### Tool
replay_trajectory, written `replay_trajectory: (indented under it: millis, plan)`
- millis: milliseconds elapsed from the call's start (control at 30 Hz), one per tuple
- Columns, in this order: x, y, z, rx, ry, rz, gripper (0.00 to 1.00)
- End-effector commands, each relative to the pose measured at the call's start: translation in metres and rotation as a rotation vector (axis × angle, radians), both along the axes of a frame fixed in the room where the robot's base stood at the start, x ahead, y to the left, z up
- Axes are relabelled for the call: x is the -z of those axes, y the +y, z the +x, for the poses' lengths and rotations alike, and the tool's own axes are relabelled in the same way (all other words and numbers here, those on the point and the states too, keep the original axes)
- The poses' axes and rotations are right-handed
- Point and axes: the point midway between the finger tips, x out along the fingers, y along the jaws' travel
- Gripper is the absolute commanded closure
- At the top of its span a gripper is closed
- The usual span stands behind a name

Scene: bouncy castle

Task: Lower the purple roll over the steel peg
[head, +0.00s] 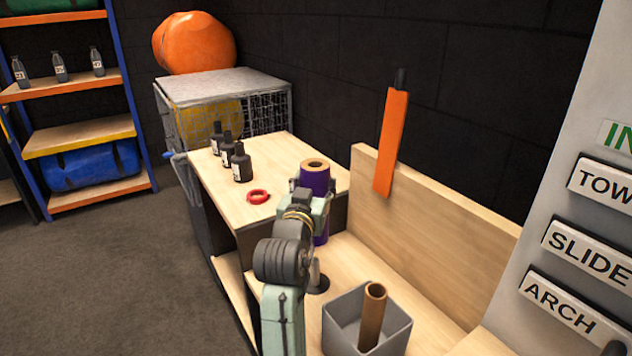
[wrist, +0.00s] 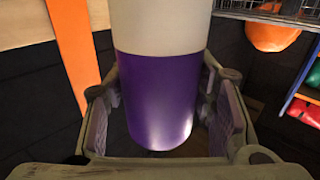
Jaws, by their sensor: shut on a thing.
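The purple roll (head: 321,238) is upright, with a brown cardboard core showing at its top. My gripper (head: 312,206) is shut on it around the middle. In the wrist view the roll (wrist: 158,100) stands between both fingers of my gripper (wrist: 160,115), purple below and a pale band above. The steel peg (head: 315,270) stands upright on a dark round base on the lower wooden bench. The roll's lower end shows just above the peg's tip in the head view, apart from it. My arm covers part of the peg's left side and base. The exact alignment is unclear.
A grey bin (head: 338,318) holding a brown cardboard tube (head: 373,315) stands in front of the peg. A wooden back panel (head: 430,215) with an orange strip (head: 391,140) rises behind. Dark bottles (head: 241,163) and a red tape ring (head: 258,196) sit on the upper bench.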

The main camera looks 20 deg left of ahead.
Motion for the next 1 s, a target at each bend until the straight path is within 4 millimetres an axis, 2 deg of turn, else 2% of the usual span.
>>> replay_trajectory:
  millis: [500, 1000]
  plan:
    - [0.045, 0.000, 0.000, 0.000, -0.004, 0.002, 1.00]
    - [0.048, 0.000, 0.000, 0.000, -0.004, 0.001, 1.00]
